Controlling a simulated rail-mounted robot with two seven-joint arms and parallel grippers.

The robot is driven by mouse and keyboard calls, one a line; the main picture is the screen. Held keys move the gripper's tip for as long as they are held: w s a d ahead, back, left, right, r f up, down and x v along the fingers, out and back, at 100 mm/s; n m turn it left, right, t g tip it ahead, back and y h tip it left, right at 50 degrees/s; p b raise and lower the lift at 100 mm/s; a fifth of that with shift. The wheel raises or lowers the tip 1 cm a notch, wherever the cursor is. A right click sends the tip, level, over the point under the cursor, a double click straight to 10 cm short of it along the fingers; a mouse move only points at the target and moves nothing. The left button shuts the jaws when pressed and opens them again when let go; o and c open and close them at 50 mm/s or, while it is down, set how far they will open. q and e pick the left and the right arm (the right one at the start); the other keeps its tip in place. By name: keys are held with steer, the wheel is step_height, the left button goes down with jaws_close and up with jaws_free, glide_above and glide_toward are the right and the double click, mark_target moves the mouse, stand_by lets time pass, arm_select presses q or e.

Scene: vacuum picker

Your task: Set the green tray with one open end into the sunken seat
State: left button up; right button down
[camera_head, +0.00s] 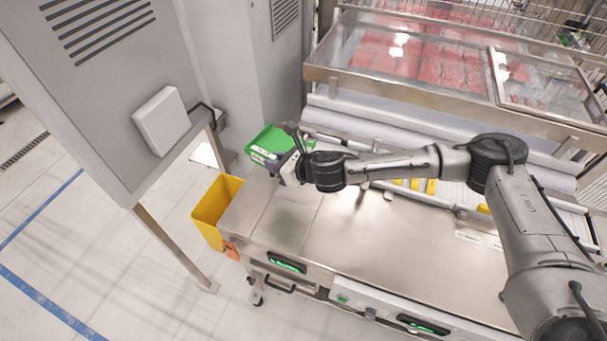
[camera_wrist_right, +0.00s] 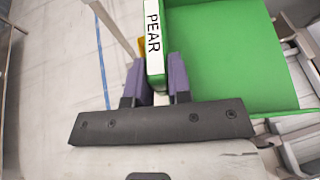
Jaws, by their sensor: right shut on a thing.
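The green tray (camera_head: 267,139) is at the far left end of the steel worktop in the head view, at the worktop's back corner. My right gripper (camera_head: 284,163) is at its near right side. In the right wrist view, the purple fingers of the gripper (camera_wrist_right: 156,76) are shut on one wall of the tray (camera_wrist_right: 230,50), by a white label reading PEAR. From these views I cannot tell whether the tray touches anything below. I cannot clearly make out the sunken seat. My left gripper is in neither view.
The steel worktop (camera_head: 365,245) is mostly clear, with a faint green patch on its left panel. A yellow bin (camera_head: 213,205) hangs at its left end. A grey cabinet (camera_head: 110,75) stands at the left. A glazed machine (camera_head: 420,60) stands behind.

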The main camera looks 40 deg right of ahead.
steer(key=d+p, duration=0.1)
steer(key=d, duration=0.2)
steer(key=d+n+y+p, duration=0.1)
steer(key=d+p, duration=0.1)
steer(key=d, duration=0.1)
steer(key=d+n+y+p, duration=0.1)
steer(key=d+p, duration=0.1)
steer(key=shift+s+d+f+g, duration=0.15)
steer(key=shift+d+f+g, duration=0.25)
steer(key=shift+d, duration=0.45)
steer(key=shift+s+d+f, duration=0.1)
steer(key=shift+d+f, duration=0.05)
steer(key=shift+f, duration=0.05)
steer(key=shift+f+b, duration=2.8)
steer(key=shift+f, duration=6.05)
steer(key=shift+d, duration=0.1)
steer(key=shift+f, duration=0.35)
steer(key=c, duration=1.1)
jaws_free()
